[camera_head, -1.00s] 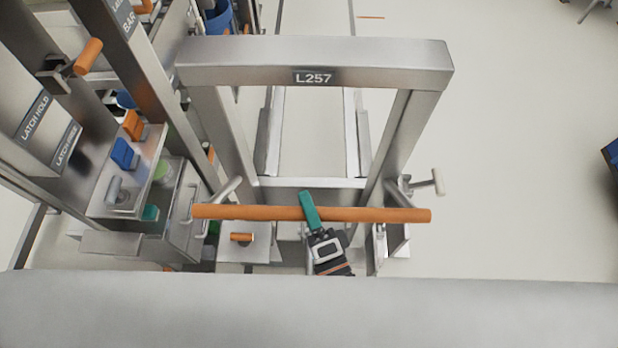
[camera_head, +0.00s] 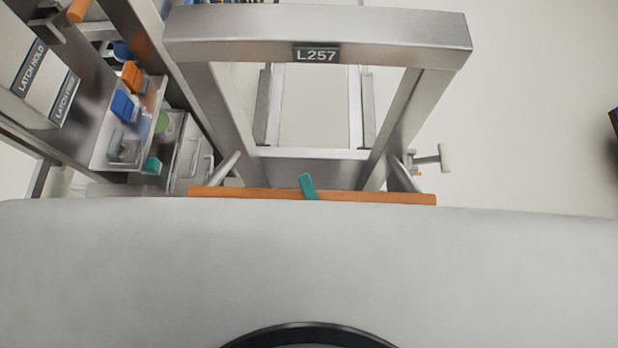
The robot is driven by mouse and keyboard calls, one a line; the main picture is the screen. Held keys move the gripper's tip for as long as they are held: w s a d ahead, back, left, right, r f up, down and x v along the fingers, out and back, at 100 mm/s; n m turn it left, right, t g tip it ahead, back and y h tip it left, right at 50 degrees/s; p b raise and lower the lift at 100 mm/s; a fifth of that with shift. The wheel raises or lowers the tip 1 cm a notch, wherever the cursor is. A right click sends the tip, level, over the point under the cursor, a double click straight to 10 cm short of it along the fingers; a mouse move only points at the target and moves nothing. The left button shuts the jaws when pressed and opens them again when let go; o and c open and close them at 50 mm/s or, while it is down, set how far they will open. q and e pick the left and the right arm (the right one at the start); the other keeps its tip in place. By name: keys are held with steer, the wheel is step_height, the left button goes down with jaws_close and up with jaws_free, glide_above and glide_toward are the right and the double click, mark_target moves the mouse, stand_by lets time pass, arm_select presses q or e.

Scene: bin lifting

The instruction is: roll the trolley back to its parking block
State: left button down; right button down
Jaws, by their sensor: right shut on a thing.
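The trolley is a grey metal frame (camera_head: 316,28) with a top crossbar labelled L257, two legs and floor rails behind. Its orange push bar (camera_head: 375,197) runs across the near side, its lower edge partly hidden by my own pale body. My right gripper (camera_head: 308,186) shows only as a teal fingertip over the middle of the bar; it is shut on the bar. The rest of that gripper is hidden. My left gripper is not in view. I cannot make out the parking block.
A metal rack stands at left with signs reading LATCH HOLD (camera_head: 29,68) and LATCH FREE (camera_head: 65,98). Its shelf (camera_head: 124,148) holds blue and orange parts. A pale-knobbed lever (camera_head: 445,157) sticks out right of the trolley. Open floor (camera_head: 530,110) lies to the right. A dark object sits at the right edge.

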steer(key=c, duration=1.1)
jaws_free()
steer(key=shift+s+d+f, duration=0.2)
steer(key=shift+s, duration=0.3)
steer(key=shift+b+v, duration=1.85)
steer(key=shift+v, duration=3.65)
steer(key=shift+r, duration=0.1)
